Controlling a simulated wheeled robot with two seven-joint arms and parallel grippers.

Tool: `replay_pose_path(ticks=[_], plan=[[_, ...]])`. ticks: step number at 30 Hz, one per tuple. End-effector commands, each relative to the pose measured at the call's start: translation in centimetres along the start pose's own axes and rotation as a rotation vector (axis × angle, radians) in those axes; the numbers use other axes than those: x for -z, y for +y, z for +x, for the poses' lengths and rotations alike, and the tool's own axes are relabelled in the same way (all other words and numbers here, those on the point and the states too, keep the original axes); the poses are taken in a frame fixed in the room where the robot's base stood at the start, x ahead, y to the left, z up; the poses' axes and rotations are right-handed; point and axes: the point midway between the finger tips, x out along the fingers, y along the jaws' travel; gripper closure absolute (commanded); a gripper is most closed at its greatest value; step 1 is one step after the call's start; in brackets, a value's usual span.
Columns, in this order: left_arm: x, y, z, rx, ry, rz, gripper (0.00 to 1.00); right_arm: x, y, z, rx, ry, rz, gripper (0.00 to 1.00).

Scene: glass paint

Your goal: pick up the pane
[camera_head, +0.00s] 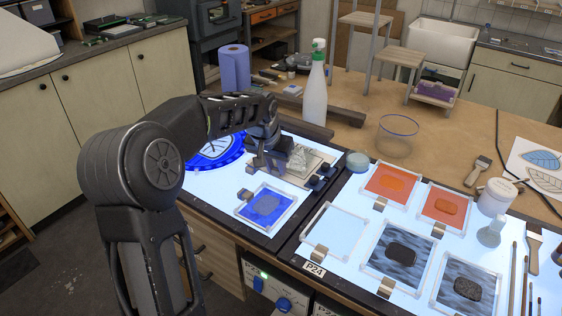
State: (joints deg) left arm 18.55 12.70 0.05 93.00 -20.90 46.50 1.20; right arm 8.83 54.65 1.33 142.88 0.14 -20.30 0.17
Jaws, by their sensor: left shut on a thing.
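My left gripper (267,166) reaches in from the left, low over the light table behind a small blue pane (266,206). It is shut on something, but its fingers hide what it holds. The blue pane has a clear frame, a darker patch in its middle and a small brown block at its left edge. I cannot tell whether the gripper touches it. A clear pane (335,231) lies to its right. Two orange panes (392,182) (443,207) and two dark streaked panes (397,254) (467,284) lie further right. My right gripper is not in view.
A clear glass piece (300,157) and small black blocks (318,183) stand just right of the gripper.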

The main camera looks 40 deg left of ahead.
Motion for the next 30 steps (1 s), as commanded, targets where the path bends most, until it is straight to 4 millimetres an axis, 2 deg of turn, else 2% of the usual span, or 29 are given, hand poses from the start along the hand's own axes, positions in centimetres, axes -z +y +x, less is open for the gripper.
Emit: replay_pose_path(ticks=[5, 18, 22, 30], plan=[[0.7, 0.0, -1.2, 0.000, 0.006, 0.000, 1.00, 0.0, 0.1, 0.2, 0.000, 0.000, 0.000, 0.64], [3.6, 0.0, -8.4, 0.000, 0.004, 0.001, 1.00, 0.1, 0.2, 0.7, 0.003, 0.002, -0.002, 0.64], [3.8, 0.0, -9.2, 0.000, 0.002, 0.001, 1.00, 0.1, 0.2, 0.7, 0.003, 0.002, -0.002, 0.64], [3.9, 0.0, -9.3, 0.000, 0.001, 0.000, 1.00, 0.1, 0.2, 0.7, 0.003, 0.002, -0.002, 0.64]])
